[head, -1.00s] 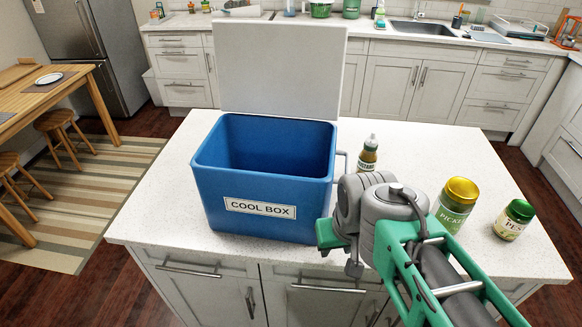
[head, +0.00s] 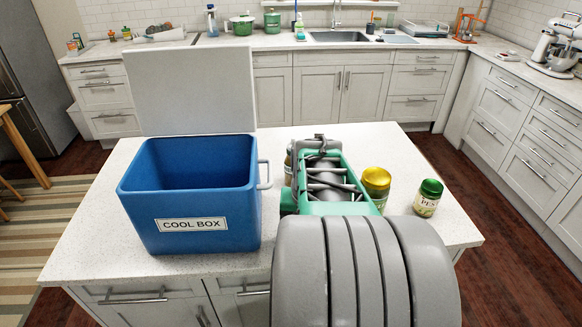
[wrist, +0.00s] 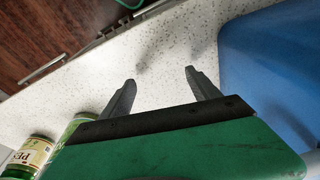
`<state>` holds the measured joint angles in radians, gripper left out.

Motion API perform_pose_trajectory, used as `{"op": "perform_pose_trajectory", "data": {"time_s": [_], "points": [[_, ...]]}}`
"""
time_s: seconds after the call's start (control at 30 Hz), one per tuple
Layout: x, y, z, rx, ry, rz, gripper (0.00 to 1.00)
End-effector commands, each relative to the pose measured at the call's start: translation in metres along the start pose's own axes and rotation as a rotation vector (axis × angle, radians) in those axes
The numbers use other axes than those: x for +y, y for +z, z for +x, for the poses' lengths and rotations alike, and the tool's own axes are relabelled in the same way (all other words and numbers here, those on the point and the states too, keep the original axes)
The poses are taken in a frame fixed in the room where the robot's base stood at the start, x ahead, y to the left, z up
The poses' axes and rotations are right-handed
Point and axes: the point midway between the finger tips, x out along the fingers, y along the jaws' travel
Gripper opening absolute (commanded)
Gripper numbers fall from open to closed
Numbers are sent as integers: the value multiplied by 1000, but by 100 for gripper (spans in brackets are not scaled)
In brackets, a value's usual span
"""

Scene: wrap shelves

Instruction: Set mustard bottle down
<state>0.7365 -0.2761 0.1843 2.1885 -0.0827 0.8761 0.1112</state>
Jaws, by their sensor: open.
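The mustard bottle (head: 288,166) stands on the white island counter just right of the cool box in the head view. Only a thin strip of it shows at the left edge of my arm, and the rest is hidden. My gripper (wrist: 157,82) is open in the wrist view, its two grey fingers apart over bare speckled counter with nothing between them. The mustard bottle does not show clearly in the wrist view. In the head view my arm hides the gripper's fingers.
The open blue cool box (head: 196,232) stands at the island's left, lid raised behind it; it also fills the right of the wrist view (wrist: 275,62). A gold-lidded jar (head: 376,184) and a green-lidded jar (head: 428,198) stand right of my arm. The counter front (head: 100,262) is clear.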

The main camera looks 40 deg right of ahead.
Motion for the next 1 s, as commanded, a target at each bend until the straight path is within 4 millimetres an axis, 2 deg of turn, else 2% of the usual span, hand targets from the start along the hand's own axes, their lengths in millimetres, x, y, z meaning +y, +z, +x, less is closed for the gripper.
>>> {"op": "perform_pose_trajectory", "data": {"time_s": [0.03,0.1,0.37,0.5,0.63,0.8,0.9,1.0], "points": [[12,-28,-5,32,-12,133,71],[16,-54,-10,72,-37,295,71],[7,-128,-43,184,-185,904,71],[-5,-160,-67,201,-315,1298,71],[-16,-180,-86,160,-454,1706,71],[-25,-193,-98,17,-607,2264,71],[-26,-195,-100,-68,-655,2509,71],[-27,-196,-100,-120,-676,2647,71]]}}
